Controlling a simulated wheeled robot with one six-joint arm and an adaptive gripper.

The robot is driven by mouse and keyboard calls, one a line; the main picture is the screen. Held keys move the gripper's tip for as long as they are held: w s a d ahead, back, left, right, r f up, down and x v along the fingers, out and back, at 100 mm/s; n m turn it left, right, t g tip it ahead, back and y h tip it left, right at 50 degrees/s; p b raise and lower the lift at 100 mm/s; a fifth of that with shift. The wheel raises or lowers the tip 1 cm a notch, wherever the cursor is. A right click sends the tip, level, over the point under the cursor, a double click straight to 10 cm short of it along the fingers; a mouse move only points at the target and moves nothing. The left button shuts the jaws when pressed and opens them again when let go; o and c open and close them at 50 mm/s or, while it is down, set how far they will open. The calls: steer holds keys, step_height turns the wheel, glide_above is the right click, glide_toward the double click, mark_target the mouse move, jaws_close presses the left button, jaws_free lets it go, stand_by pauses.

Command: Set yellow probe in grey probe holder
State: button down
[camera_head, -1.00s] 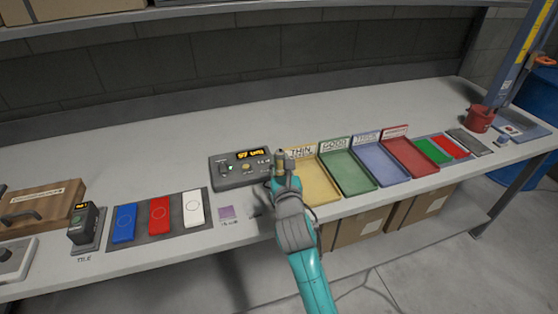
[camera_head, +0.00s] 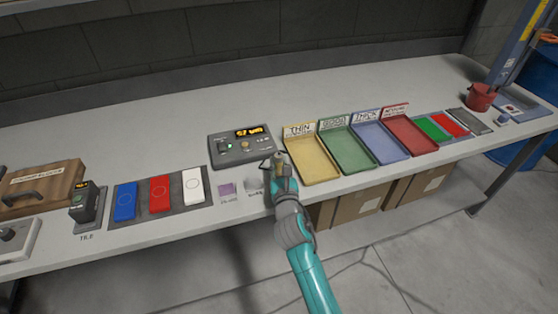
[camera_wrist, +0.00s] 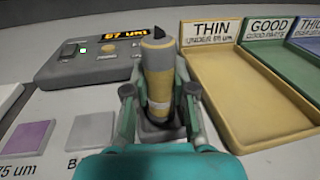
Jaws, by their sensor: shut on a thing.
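The yellow probe (camera_wrist: 158,80) is upright between the fingers of my gripper (camera_wrist: 160,100) in the wrist view. It has a grey collar and a dark tip on top. My gripper is shut on it. In the head view my gripper (camera_head: 280,172) is low near the table's front edge, and only the probe's top (camera_head: 279,156) shows.
A grey gauge box (camera_head: 241,146) with an orange display stands behind and left of my gripper. The yellow THIN tray (camera_head: 312,160) is close on the right, with green, blue and red trays beyond. A purple square (camera_head: 227,189) and grey square (camera_head: 252,186) lie left.

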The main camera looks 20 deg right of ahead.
steer(key=shift+f, duration=0.6)
stand_by(0.7)
steer(key=c, duration=0.9)
jaws_free()
steer(key=s, duration=0.4)
steer(key=s+a, duration=0.1)
steer(key=s, duration=0.3)
steer(key=s+a, duration=0.1)
steer(key=s, duration=0.3)
